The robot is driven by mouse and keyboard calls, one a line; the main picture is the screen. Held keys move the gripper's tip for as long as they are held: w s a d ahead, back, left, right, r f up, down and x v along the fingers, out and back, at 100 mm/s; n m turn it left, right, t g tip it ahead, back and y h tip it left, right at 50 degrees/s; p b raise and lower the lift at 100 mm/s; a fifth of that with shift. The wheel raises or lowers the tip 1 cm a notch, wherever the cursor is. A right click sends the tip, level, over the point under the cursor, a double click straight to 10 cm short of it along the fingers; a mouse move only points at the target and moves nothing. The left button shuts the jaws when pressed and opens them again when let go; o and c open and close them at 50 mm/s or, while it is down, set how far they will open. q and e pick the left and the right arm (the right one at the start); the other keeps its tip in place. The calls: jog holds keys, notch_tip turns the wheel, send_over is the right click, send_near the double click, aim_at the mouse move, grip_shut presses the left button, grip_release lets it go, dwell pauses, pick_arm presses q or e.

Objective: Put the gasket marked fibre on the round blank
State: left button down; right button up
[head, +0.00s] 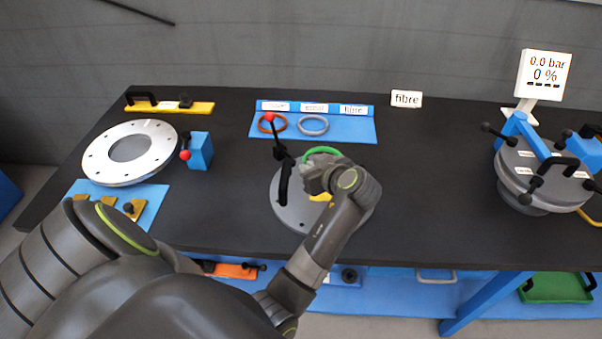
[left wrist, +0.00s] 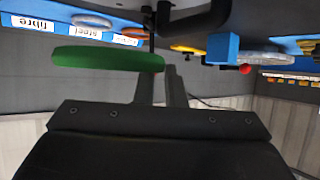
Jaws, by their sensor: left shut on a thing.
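The green gasket (head: 322,152) is a ring held at the fingers of my left gripper (head: 314,168), above the back part of the grey round blank (head: 290,212). My gripper and forearm hide much of the blank's right side. The left wrist view shows the green gasket (left wrist: 108,60) nearly edge-on beside the shut fingers (left wrist: 165,88). It looks apart from the blank, but the gap cannot be judged. A card reading "fibre" (head: 406,99) stands at the back of the table. My right gripper is out of view.
A blue rack (head: 349,128) holds an orange ring (head: 272,123) and a grey ring (head: 313,125); its spot under the fibre label is empty. A flanged ring (head: 95,160) lies left. A lidded vessel (head: 540,185) stands right.

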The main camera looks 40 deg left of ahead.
pick_arm(q)
send_over(311, 200)
notch_tip(311, 200, down, 6)
jog(key=shift+r+p, duration=0.1)
jog(key=shift+p, duration=0.25)
jog(key=shift+f, duration=0.3)
notch_tip(311, 200, down, 4)
jog(key=shift+s+r, duration=0.1)
jog(key=shift+r, duration=0.1)
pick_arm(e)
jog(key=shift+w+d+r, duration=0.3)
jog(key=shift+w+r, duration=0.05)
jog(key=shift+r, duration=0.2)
pick_arm(q)
jog(key=shift+f, duration=0.15)
jog(key=c, duration=1.5)
grip_release()
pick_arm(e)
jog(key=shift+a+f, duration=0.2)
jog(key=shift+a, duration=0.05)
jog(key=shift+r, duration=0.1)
